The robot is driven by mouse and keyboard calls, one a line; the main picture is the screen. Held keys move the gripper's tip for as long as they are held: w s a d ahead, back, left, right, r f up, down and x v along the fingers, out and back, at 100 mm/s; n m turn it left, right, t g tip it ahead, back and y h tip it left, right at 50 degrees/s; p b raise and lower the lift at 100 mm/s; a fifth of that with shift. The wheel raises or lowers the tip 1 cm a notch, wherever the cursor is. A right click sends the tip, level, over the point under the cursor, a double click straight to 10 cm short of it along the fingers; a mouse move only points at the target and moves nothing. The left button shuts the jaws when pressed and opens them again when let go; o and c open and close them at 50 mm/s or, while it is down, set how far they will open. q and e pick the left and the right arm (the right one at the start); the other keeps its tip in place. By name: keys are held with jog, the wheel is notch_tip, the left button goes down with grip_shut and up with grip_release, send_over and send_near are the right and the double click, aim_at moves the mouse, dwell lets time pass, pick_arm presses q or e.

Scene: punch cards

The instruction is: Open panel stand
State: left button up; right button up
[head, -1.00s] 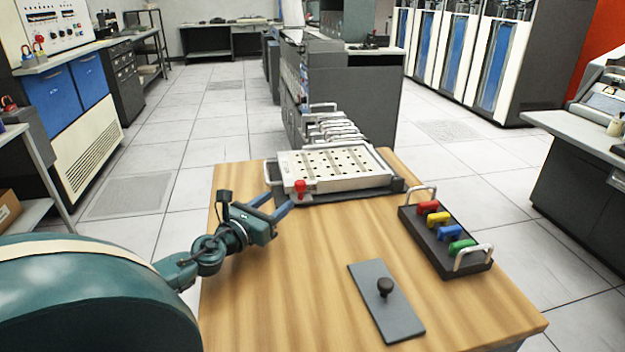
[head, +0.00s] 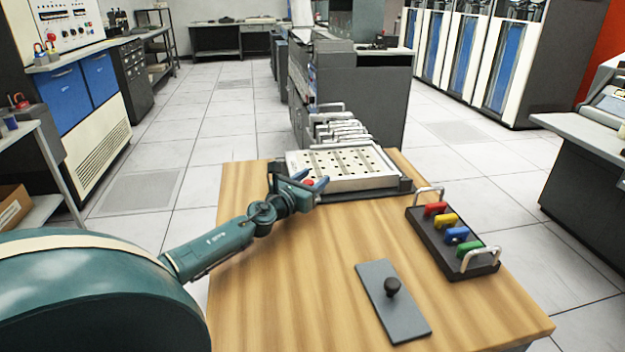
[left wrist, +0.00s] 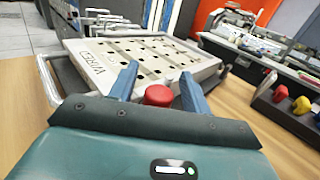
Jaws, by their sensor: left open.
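The panel stand is a white perforated panel (head: 345,165) in a dark tray-like base (head: 404,188) at the far side of the wooden table. A red knob (head: 309,182) sits at its near left corner. My left gripper (head: 311,184) is at this corner, with its blue fingers open. In the left wrist view the red knob (left wrist: 158,96) lies between the two open fingers (left wrist: 160,88), with the panel (left wrist: 140,62) just beyond. I cannot tell whether the fingers touch the knob. My right gripper is not in view.
A black rack (head: 450,240) with red, yellow, blue and green plugs and metal handles stands on the right of the table (head: 290,290). A grey plate (head: 392,305) with a black knob lies at the front. The table's middle is clear. A dark cabinet (head: 365,90) stands behind.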

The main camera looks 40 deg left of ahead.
pick_arm(q)
jog(key=shift+w, duration=0.2)
jog(key=shift+c, duration=0.5)
grip_shut()
